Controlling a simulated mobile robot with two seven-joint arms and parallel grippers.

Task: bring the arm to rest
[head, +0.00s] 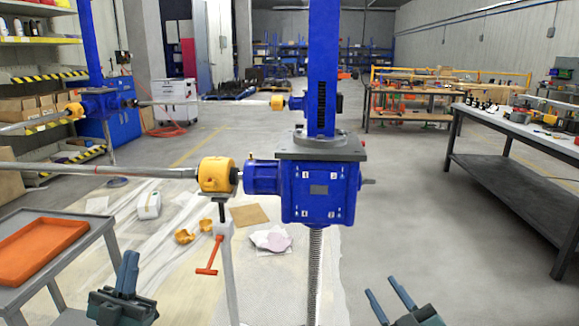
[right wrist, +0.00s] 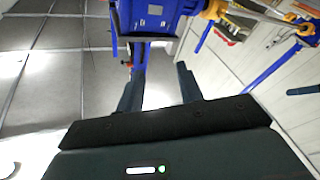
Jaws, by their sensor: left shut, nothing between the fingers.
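My left gripper (head: 128,275) is at the lower left of the head view, its fingers together and empty, near the grey cart's right side. My right gripper (head: 390,303) is at the lower right of the head view, its two fingers apart with nothing between them. The right wrist view also shows its spread fingers (right wrist: 160,92). A blue screw jack (head: 318,192) stands ahead, between and beyond the two grippers. Its threaded screw (head: 315,270) hangs below the gearbox. Neither gripper touches the jack. The jack also shows at the top of the right wrist view (right wrist: 150,18).
A grey cart (head: 88,252) with an orange tray (head: 40,250) is at left. A workbench (head: 525,128) is at right. Floor right of the jack is clear.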

